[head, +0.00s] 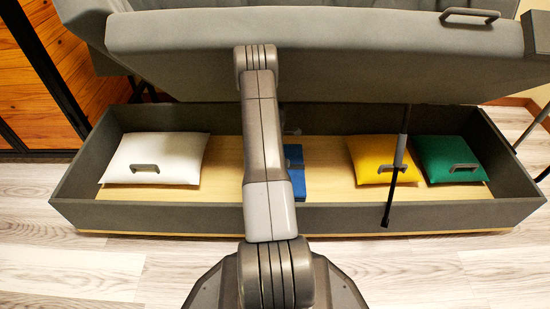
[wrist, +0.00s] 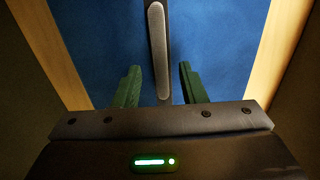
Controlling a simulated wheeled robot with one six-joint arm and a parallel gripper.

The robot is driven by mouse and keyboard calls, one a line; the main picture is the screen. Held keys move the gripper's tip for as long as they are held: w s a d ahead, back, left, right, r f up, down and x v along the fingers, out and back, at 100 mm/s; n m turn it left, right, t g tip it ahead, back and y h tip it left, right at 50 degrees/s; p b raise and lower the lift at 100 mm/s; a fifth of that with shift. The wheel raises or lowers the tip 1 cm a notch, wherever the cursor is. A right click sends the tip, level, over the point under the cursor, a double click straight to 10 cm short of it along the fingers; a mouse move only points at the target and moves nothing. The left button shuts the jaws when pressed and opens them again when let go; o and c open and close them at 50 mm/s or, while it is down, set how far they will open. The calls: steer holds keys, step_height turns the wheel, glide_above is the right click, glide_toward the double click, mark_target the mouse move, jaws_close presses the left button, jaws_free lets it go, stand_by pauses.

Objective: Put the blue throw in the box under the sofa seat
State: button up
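The blue throw (head: 296,172) is inside the box (head: 400,217) under the raised sofa seat (head: 330,50), near the middle of its wooden floor. My arm hides its left part in the head view. In the wrist view the blue throw (wrist: 215,50) fills the middle, with a grey bar handle (wrist: 158,50) on it. My gripper (wrist: 160,67) is open, with one finger on each side of the handle and a gap to both. In the head view my gripper is hidden behind my arm.
A white cushion (head: 178,155) lies at the box's left; yellow (head: 370,155) and green (head: 445,150) ones lie at the right. A dark strut (head: 396,170) stands at the box's front right. Bare box floor shows either side of the throw.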

step_height(320, 180, up, 7)
steer(key=p, duration=0.2)
steer(key=shift+r, duration=0.2)
